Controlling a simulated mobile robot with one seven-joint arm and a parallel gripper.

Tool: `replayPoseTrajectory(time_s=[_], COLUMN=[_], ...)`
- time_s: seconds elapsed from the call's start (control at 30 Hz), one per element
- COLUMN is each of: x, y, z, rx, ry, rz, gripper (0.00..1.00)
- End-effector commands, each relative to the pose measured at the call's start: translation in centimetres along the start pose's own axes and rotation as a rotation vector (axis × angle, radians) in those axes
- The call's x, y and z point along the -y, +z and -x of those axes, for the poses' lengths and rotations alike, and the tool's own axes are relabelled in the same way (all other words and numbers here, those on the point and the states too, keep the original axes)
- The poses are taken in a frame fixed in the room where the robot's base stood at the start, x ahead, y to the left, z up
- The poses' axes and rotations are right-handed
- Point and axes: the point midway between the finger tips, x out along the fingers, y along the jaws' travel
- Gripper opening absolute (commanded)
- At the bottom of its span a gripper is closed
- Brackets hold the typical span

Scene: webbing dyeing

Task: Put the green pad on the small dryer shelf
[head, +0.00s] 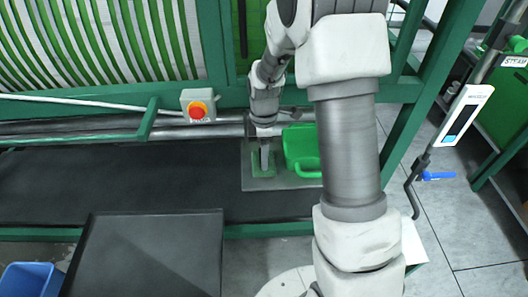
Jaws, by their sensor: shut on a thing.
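The green pad (257,169) is a small flat green piece at the right end of the dark bench. My gripper (265,166) points down at it, with the fingers shut on the pad. The pad is over a grey plate (255,184); I cannot tell whether it touches the plate. The fingers hide part of the pad. No label marks the small dryer shelf; a flat dark panel (150,255) stands in front left, and I cannot tell whether it is that shelf.
The black bench top (110,185) is clear to the left. A red stop button (197,110) and green rails (80,138) lie behind. A blue bin (30,280) is at lower left.

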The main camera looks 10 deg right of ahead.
Motion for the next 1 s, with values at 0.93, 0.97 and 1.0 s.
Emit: replayPoseTrajectory(time_s=[0.93, 0.97, 1.0], x=[-0.1, -0.1, -0.1], y=[0.0, 0.0, 0.0], z=[9.1, 9.6, 10.2], rx=[-0.001, 0.000, 0.000], ry=[0.004, 0.004, 0.003], rz=[-0.001, 0.000, -0.001], gripper=[1.00, 1.00, 1.00])
